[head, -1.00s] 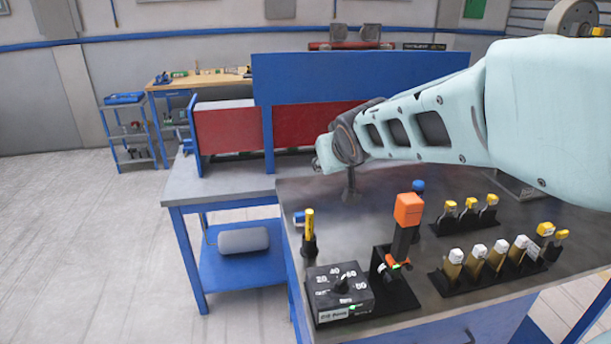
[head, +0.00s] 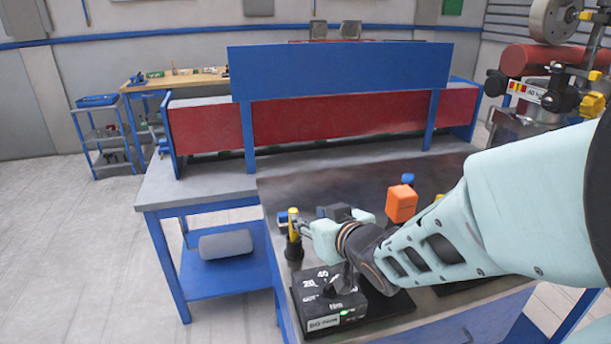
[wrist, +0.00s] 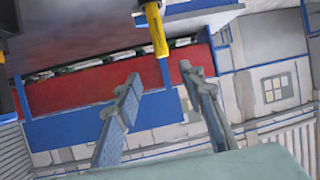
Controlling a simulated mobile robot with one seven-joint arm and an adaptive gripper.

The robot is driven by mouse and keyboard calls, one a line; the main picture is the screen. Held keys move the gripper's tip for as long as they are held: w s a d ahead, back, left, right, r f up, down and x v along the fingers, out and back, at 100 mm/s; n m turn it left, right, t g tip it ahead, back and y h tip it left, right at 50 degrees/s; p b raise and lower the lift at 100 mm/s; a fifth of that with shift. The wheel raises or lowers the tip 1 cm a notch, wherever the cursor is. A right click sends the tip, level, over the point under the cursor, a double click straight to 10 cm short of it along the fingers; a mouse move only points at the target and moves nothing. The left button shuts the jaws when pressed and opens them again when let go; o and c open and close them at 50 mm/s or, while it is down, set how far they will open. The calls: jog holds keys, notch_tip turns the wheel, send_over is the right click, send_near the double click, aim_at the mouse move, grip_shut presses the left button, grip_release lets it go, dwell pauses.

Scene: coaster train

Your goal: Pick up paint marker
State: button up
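The paint marker (head: 293,219), a slim yellow stick, stands upright in a small black holder (head: 294,249) near the bench's left edge. In the wrist view the yellow marker (wrist: 157,32) hangs from the top of the picture, its end close to the gap between the fingertips. My gripper (head: 305,227) is just right of the marker in the head view, level with its upper part. In the wrist view my gripper (wrist: 161,74) is open, with nothing between its fingers. I cannot tell whether a finger touches the marker.
A black dial box (head: 329,300) stands in front of the marker, below my arm. An orange-topped tool (head: 401,204) stands to the right, its lower part hidden by my arm. A blue and red barrier (head: 340,75) runs behind the bench.

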aim_at(293, 210)
jog(key=shift+s+f+x, duration=0.1)
jog(key=shift+f+x, duration=0.05)
jog(key=shift+x, duration=2.5)
jog(key=shift+s+f+x, duration=0.1)
jog(key=shift+f+x, duration=0.1)
jog(key=shift+x, duration=2.45)
jog(key=shift+a, duration=0.15)
grip_shut()
